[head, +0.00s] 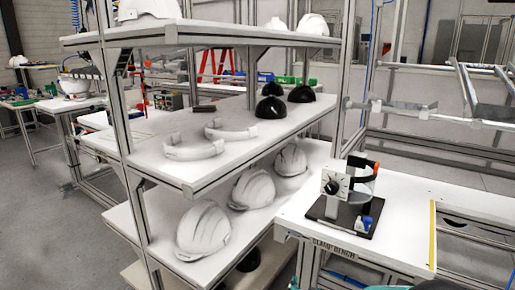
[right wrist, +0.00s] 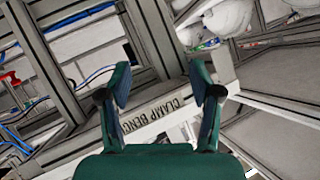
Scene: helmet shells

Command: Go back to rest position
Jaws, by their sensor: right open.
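My right gripper (right wrist: 160,82) shows in the right wrist view. Its two teal fingers stand apart with nothing between them. Behind and below the fingers is the front edge of the clamp bench, with its "CLAMP BENCH" label (right wrist: 160,118). In the head view the clamp bench (head: 400,225) is at the right, and a fixture with a dial (head: 335,185) stands on a dark plate on it. The right gripper's fingers cannot be made out in the head view. My left gripper is not in view.
A shelf rack holds white helmet shells (head: 253,189) on its lower shelf, and curved white bands (head: 193,147) and black shells (head: 271,107) on the middle shelf. Rack posts (head: 115,95) stand close to the bench. The bench's right part is clear. Floor shows at far left.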

